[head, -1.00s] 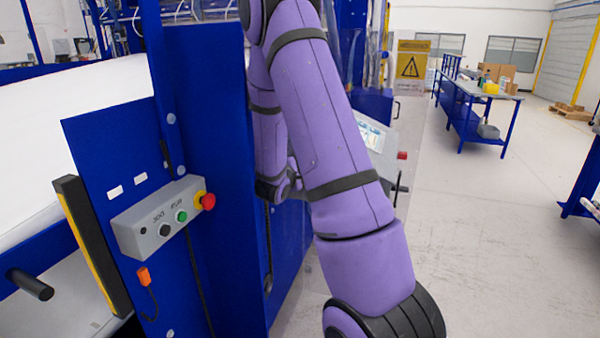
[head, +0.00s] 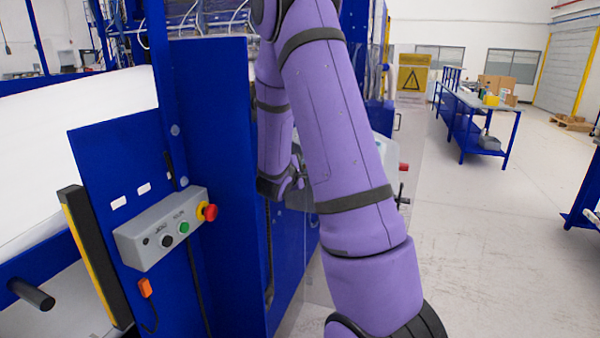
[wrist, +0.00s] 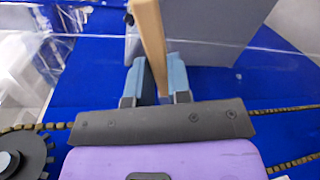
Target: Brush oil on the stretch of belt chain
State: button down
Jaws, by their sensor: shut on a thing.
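In the wrist view my gripper (wrist: 154,82) has its two blue-grey fingers shut on a light wooden handle (wrist: 149,35), which runs up out of the top of the picture. The brush head and bristles are not visible. The belt chain (wrist: 285,110) shows as a thin brown strand right of my gripper, with a second strand lower right. A short piece of chain also shows at the left, beside a dark toothed wheel (wrist: 35,150). My gripper's dark mount hides the chain between. In the head view my purple arm reaches to the blue machine, and the chain is not discernible.
A clear panel (wrist: 225,70) spans the blue machine side behind my fingers, with a grey box-like part (wrist: 205,30) above. In the head view a control box (head: 160,230) with buttons sits left of my arm. Open floor and a blue workbench (head: 470,125) lie right.

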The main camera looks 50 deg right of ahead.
notch_tip(320, 180, up, 7)
jog(key=shift+w, duration=0.25)
dwell(1.2)
jog(key=shift+f, duration=0.1)
jog(key=shift+s+d, duration=0.35)
jog(key=shift+s, duration=0.55)
jog(key=shift+s+d, duration=0.4)
jog(key=shift+s, duration=0.55)
jog(key=shift+s+d, duration=0.35)
jog(key=shift+s, duration=0.55)
jog(key=s, duration=0.1)
jog(key=s+d, duration=0.1)
jog(key=shift+s, duration=0.4)
jog(key=shift+w, duration=0.1)
